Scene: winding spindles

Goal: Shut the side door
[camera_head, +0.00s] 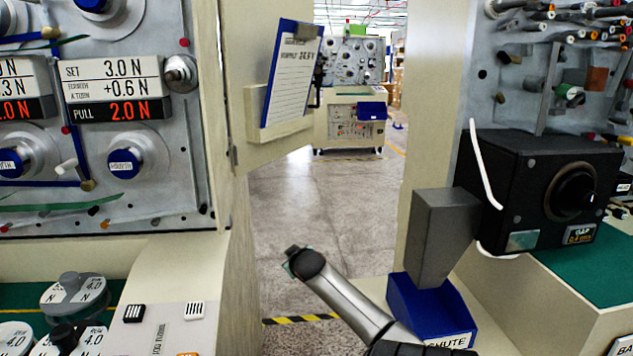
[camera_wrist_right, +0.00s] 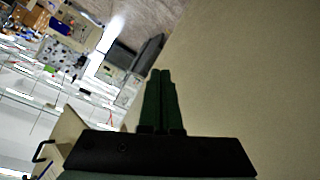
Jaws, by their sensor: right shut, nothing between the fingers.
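The side door (camera_head: 248,50) is the cream panel at the left machine's right edge. It stands open, angled away from the machine, with a hinge low on its left side. A blue clipboard sits in a holder on it. My right gripper (camera_head: 292,262) is low over the aisle floor, below the door and apart from it; its fingers are hard to make out there. In the right wrist view my right gripper (camera_wrist_right: 160,82) is shut and empty, beside a large plain beige surface I cannot identify for certain. My left gripper is out of view.
The left machine (camera_head: 110,225) carries dials and force displays. At right stand a black box (camera_head: 540,175), a grey chute (camera_head: 440,235) and a blue bin (camera_head: 425,310). The aisle floor (camera_head: 330,210) between is clear, with another machine (camera_head: 350,105) far back.

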